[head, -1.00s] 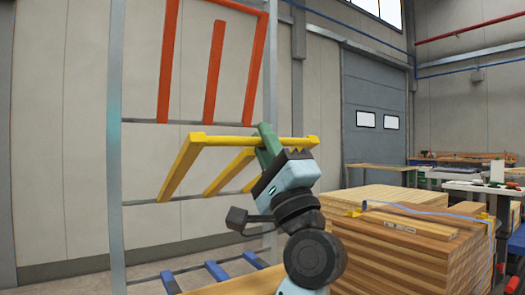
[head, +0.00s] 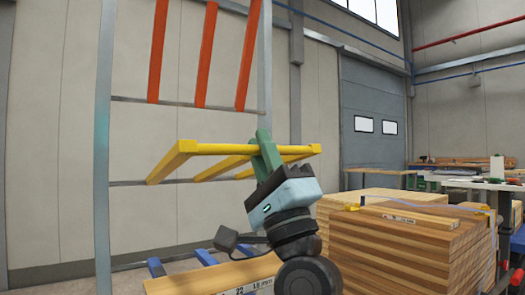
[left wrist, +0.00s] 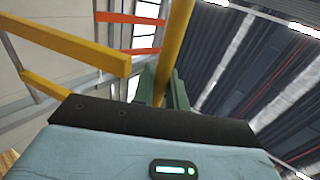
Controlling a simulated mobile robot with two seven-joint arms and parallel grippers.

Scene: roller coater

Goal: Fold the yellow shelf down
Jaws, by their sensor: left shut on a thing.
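The yellow shelf (head: 228,149) is a frame of a front bar with several side bars, hinged on the grey rack at the back. Its front bar sits somewhat higher than its rear edge, so the shelf slopes up towards me. My left gripper (head: 264,146) has its green fingers closed around the front bar, right of its middle. In the left wrist view the yellow bar (left wrist: 175,48) runs between the green fingers (left wrist: 163,86). The fingers partly hide the bar. My right gripper is in neither view.
The orange shelf (head: 200,55) stands folded up above the yellow one. Blue bars (head: 156,268) show low on the rack (head: 103,150). A wooden board (head: 215,276) lies below my left arm. A stack of timber (head: 400,245) stands close on the right.

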